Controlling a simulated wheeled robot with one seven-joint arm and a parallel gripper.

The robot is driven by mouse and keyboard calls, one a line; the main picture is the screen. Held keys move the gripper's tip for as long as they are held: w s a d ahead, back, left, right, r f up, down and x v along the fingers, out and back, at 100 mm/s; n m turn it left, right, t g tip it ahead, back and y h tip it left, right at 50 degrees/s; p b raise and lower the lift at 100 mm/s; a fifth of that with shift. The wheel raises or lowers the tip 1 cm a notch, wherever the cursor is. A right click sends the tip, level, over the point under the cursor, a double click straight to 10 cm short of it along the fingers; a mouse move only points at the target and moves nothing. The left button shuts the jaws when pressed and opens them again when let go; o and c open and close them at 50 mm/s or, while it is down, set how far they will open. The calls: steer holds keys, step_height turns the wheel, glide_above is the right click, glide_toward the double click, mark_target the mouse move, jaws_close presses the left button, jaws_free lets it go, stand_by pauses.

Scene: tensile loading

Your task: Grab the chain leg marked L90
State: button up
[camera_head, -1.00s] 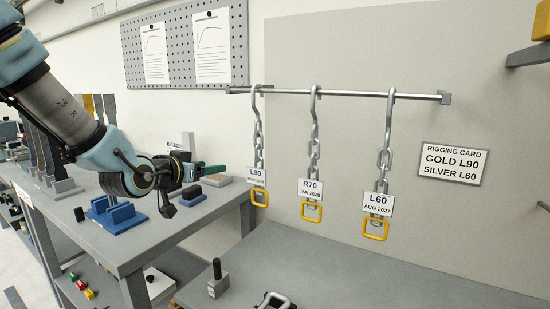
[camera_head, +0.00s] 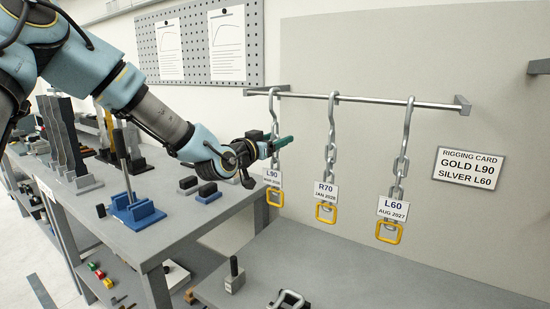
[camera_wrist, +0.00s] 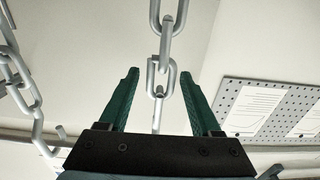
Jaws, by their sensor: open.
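The chain leg marked L90 (camera_head: 273,197) hangs from the left end of the rail, with a white tag and a yellow end link at its bottom. My gripper (camera_head: 284,143) is at its chain, just above the tag, and hides part of the links. In the wrist view my gripper (camera_wrist: 159,98) is open, its two green fingers apart, with grey chain links (camera_wrist: 161,75) showing between them. I cannot tell whether a finger touches the chain. The R70 chain leg (camera_head: 327,190) hangs in the middle and the L60 chain leg (camera_head: 393,208) hangs to the right.
The grey rail (camera_head: 370,102) carries the chains in front of a pale panel. A rigging card (camera_head: 468,167) reading GOLD L90, SILVER L60 is on the panel. A grey bench (camera_head: 150,243) with blue stands is at the left.

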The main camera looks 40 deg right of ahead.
steer(key=shift+p+x, duration=0.3)
steer(key=shift+x, duration=0.85)
jaws_close()
stand_by(0.5)
steer(key=shift+r, duration=0.15)
